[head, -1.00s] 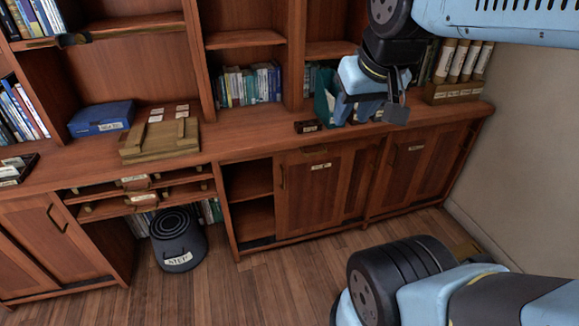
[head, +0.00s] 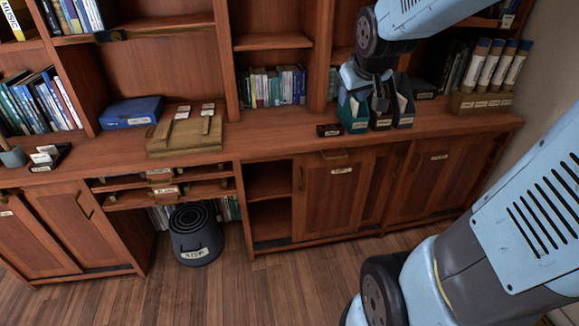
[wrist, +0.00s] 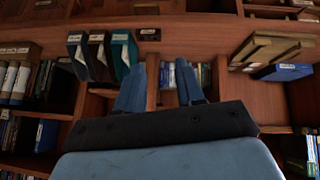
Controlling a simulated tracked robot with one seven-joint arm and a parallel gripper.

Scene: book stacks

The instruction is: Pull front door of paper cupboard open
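Brown wooden cupboards run under the counter. The middle cupboard door (head: 335,200) is shut and carries a pale label (head: 341,170) too small to read. A handle (head: 335,154) sits at its top edge and another at its left edge. A similar cupboard door (head: 418,185) to its right also looks shut. I cannot tell from the labels which is the paper cupboard. My gripper (head: 380,100) is above the counter, in front of the file boxes, touching no door. In the wrist view my gripper (wrist: 160,78) has its two blue fingers apart, with nothing between them.
File boxes (head: 353,112) and a small dark labelled block (head: 329,130) stand on the counter (head: 275,125). An open shelf compartment (head: 270,182) adjoins the middle door. The floor (head: 290,285) before the cupboards is clear.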

